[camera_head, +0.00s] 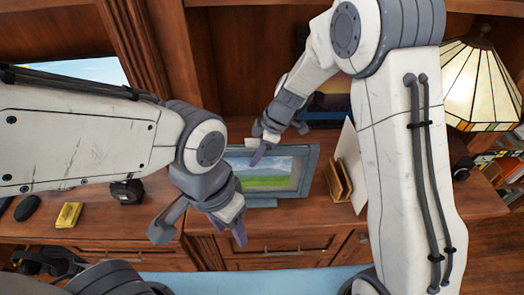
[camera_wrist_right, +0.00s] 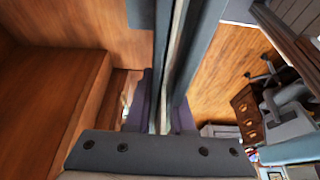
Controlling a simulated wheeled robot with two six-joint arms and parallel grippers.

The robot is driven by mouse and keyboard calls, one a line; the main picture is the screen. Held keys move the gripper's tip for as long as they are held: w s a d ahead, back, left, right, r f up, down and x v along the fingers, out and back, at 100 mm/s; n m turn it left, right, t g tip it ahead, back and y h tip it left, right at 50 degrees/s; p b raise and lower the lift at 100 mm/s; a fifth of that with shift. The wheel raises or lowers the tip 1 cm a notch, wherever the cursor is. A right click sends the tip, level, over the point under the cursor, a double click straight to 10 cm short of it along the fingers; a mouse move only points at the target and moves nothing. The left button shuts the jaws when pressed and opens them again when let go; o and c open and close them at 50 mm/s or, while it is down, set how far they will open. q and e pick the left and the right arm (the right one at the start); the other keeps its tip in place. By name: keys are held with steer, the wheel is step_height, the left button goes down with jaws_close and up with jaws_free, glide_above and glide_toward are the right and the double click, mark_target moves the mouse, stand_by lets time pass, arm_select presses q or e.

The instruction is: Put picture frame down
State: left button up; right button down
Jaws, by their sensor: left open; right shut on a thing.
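The picture frame (camera_head: 308,168) is blue-grey around a landscape of green field and sky. It is roughly upright over the wooden cabinet top, near its front edge; I cannot tell whether its lower edge touches the wood. My right gripper (camera_head: 262,147) is shut on its upper edge. In the right wrist view the frame (camera_wrist_right: 188,60) runs edge-on between the purple fingers of that gripper (camera_wrist_right: 163,112). My left gripper (camera_head: 202,231) is open and empty, below and left of the frame, in front of the cabinet. My left wrist hides part of the frame's left side.
A wooden holder (camera_head: 338,181) with a white panel (camera_head: 349,155) stands close right of the frame. A dark picture (camera_head: 327,103) is behind. A yellow block (camera_head: 69,215) and black items (camera_head: 127,192) lie left. A stained-glass lamp (camera_head: 477,85) is right.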

mark_target(259, 170)
step_height(259, 170, down, 3)
steer(key=shift+f+p, duration=0.2)
steer(key=shift+p, duration=0.2)
steer(key=shift+f, duration=0.1)
steer(key=shift+f+b, duration=0.1)
steer(key=shift+b, duration=0.2)
steer(key=c, duration=0.8)
jaws_free()
